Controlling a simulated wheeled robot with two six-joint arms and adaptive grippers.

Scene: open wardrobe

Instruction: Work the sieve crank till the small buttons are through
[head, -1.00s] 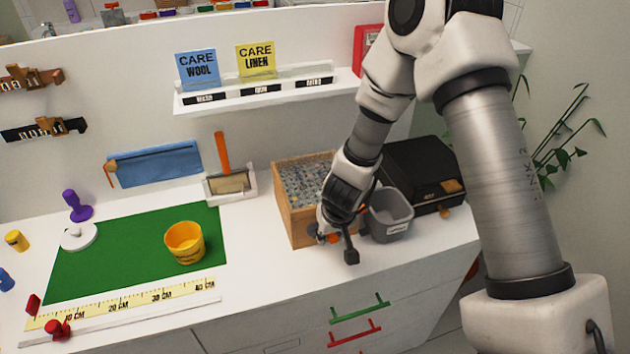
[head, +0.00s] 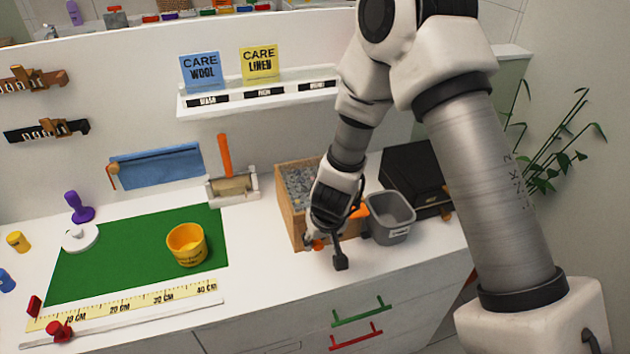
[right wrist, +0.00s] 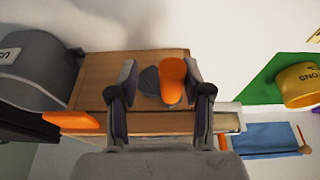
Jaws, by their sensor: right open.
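The sieve is a wooden box (head: 291,219) with a tray of greyish buttons (head: 300,184) on top; my arm hides part of it. In the right wrist view the box front (right wrist: 140,66) carries an orange crank knob (right wrist: 172,78) beside a dark grey round part (right wrist: 150,80). My right gripper (head: 325,246) is at the front of the box. It is open, with its fingers on either side of the knob; I cannot tell whether either touches it. My left gripper is out of view. Individual button sizes are too small to tell.
A grey bin (head: 390,217) stands close right of the box, with an orange tab (head: 358,211) between them. A black case (head: 414,178) is behind. A yellow cup (head: 187,244) sits on the green mat (head: 120,250) at left. Bare white counter lies between mat and box.

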